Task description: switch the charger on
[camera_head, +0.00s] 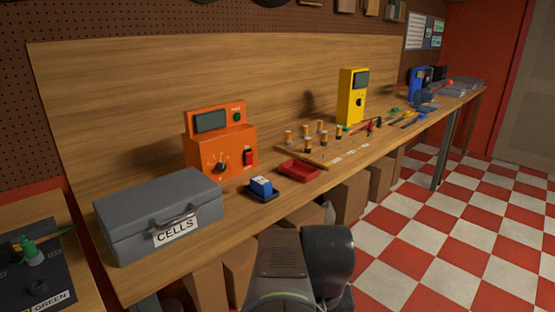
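The orange box (220,146), which looks like the charger, stands upright on the wooden bench at left centre. It has a dark screen, a green button at its upper right, a black knob on its front and a red rocker switch (249,157) at the front right. The screen looks unlit, and the switch is too small to tell its position. A grey and black link of my arm shows at the bottom centre, in front of the bench. My gripper's fingers are not in view.
A grey CELLS case (158,214) stands left of the orange box. A blue block in a black holder (263,192) and a red tray (299,170) lie in front. Several cells stand on a wooden board (345,157). A yellow meter (352,97) stands behind.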

